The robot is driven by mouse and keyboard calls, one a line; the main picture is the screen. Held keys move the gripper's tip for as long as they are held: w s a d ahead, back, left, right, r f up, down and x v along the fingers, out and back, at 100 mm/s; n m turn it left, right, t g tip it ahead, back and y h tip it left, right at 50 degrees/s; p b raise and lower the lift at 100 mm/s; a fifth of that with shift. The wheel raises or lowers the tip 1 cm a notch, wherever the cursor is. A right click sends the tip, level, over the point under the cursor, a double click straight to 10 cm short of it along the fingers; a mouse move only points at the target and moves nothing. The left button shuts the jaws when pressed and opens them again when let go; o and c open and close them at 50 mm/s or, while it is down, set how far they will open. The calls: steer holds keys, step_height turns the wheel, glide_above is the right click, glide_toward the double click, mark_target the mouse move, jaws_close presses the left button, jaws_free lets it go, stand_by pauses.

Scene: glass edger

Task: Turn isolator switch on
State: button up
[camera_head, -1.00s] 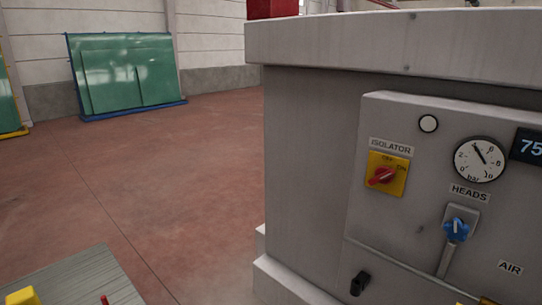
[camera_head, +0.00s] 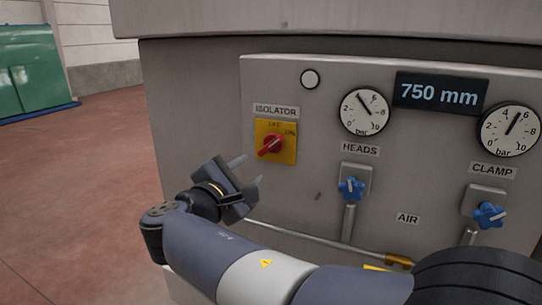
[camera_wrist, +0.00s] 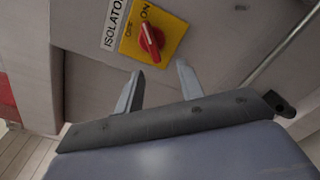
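The isolator switch is a red knob (camera_head: 271,146) on a yellow plate (camera_head: 289,154), under an ISOLATOR label (camera_head: 276,111) on the machine's grey panel. OFF is marked at the plate's top and ON at its right. The knob's handle is tilted, its lower end to the left. My gripper (camera_head: 241,172) is below and left of the switch, apart from it. In the wrist view, my gripper (camera_wrist: 158,90) has its two fingers spread with nothing between them, and the red knob (camera_wrist: 151,42) lies just beyond the fingertips.
Right of the switch are the HEADS gauge (camera_head: 364,111) with a blue knob (camera_head: 351,189), a 750 mm display (camera_head: 439,93), and the CLAMP gauge (camera_head: 510,129) with another blue knob (camera_head: 489,215). A pipe (camera_head: 315,238) runs along the panel's bottom. Open floor (camera_head: 75,190) lies left.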

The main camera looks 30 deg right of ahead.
mark_target(267, 149)
steer(key=p+x, duration=0.1)
steer(key=x, duration=0.2)
steer(key=p+x, duration=0.1)
steer(key=x, duration=0.3)
steer(key=r+x, duration=0.1)
steer(key=x, duration=0.2)
steer(key=shift+w+d+r+p, duration=0.1)
steer(key=shift+w+d+p, duration=0.05)
steer(key=shift+w+p, duration=0.3)
jaws_close()
